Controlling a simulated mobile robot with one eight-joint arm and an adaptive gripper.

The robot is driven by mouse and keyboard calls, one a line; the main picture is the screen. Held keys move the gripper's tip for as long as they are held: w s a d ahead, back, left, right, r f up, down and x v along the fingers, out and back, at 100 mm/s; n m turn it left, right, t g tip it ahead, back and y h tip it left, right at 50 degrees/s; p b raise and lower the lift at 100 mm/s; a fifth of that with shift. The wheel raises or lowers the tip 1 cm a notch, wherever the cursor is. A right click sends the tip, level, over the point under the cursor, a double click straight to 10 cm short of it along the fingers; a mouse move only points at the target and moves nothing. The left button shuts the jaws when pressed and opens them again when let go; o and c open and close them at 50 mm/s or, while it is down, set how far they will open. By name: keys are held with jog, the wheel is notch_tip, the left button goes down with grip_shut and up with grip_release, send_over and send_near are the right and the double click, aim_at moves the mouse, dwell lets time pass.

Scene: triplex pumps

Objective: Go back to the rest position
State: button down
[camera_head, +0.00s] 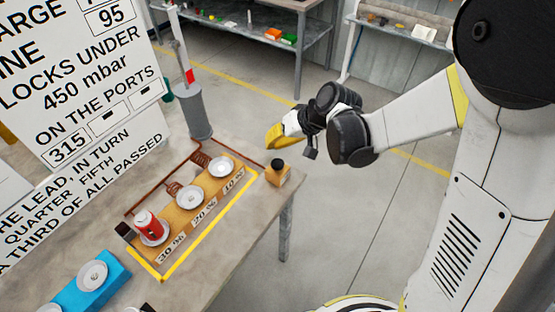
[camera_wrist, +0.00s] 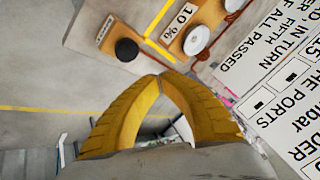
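My gripper (camera_head: 276,135) is raised in the air beyond the table's right edge. In the wrist view its two yellow fingers (camera_wrist: 162,77) meet at the tips with nothing between them. In the head view, a wooden board (camera_head: 207,196) on the table carries three round white dishes. Its labels read 30 %, 20 % and 10 %. A red cylinder (camera_head: 148,226) stands on the dish by 30 %. The 20 % dish (camera_head: 189,198) and 10 % dish (camera_head: 221,167) look empty; the 10 % dish also shows in the wrist view (camera_wrist: 196,40).
A small wooden block with a black knob (camera_head: 278,166) stands near the table's right edge. A blue block (camera_head: 72,298) with a white dish is at lower left. A grey cylinder (camera_head: 195,110) and a large sign (camera_head: 75,75) stand behind. The floor right of the table is clear.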

dwell(0.7)
jog(key=s+d+r+m+t+h+b, duration=0.1)
jog(key=s+d+r+h+b, duration=0.1)
jog(key=s+d, duration=0.6)
jog(key=s+d+r+m+t+h+b, duration=0.1)
jog(key=s+d+r+t+h, duration=0.1)
jog(key=s+d+r+h, duration=0.2)
jog(key=s+d+r, duration=0.2)
jog(key=s+d, duration=0.2)
jog(key=s, duration=0.2)
jog(key=shift+d+r+m+b, duration=0.35)
jog(key=shift+m+b, duration=0.05)
